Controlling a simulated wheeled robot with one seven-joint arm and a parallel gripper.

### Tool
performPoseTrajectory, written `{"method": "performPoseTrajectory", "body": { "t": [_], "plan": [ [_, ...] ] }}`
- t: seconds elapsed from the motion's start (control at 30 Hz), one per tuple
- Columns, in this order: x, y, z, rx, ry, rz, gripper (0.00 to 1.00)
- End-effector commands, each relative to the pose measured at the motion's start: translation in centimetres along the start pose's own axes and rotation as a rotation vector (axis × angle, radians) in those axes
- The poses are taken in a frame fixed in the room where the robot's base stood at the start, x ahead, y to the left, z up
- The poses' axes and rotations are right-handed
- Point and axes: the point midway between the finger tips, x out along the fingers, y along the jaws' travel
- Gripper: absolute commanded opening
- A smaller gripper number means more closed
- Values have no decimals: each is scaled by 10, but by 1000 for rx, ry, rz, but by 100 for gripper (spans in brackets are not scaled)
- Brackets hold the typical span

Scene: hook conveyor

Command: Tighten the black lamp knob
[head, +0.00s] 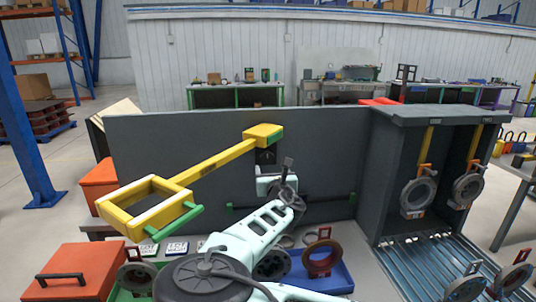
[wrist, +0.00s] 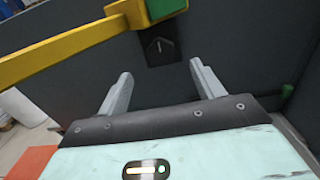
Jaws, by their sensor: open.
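The black lamp knob (wrist: 160,48) is a small dark piece with a pale mark on the grey upright panel. It sits just below the green-and-yellow end of a yellow arm. In the head view the knob (head: 265,156) is small and partly hidden by my gripper. My gripper (wrist: 162,68) is open and empty. Its two grey fingers point toward the panel, with the knob ahead between their tips in the wrist view. The fingers look apart from the knob; the exact gap is hard to tell. My gripper in the head view (head: 272,168) is in front of the panel.
The yellow arm (head: 220,165) with its frame slants across the panel, close above my gripper. A blue tray (head: 325,280) with rings lies below. A grey cabinet (head: 385,180) with hanging rings stands right. An orange box (head: 75,270) stands left.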

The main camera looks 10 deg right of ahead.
Motion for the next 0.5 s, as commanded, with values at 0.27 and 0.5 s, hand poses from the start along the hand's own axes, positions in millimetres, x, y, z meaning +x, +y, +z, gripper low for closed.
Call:
{"method": "performPoseTrajectory", "body": {
  "t": [0.27, 0.5],
  "plan": [
    [53, -1, 4, 0, 1, -1, 67],
    [79, -1, 2, 1, 0, -2, 67]
  ]
}}
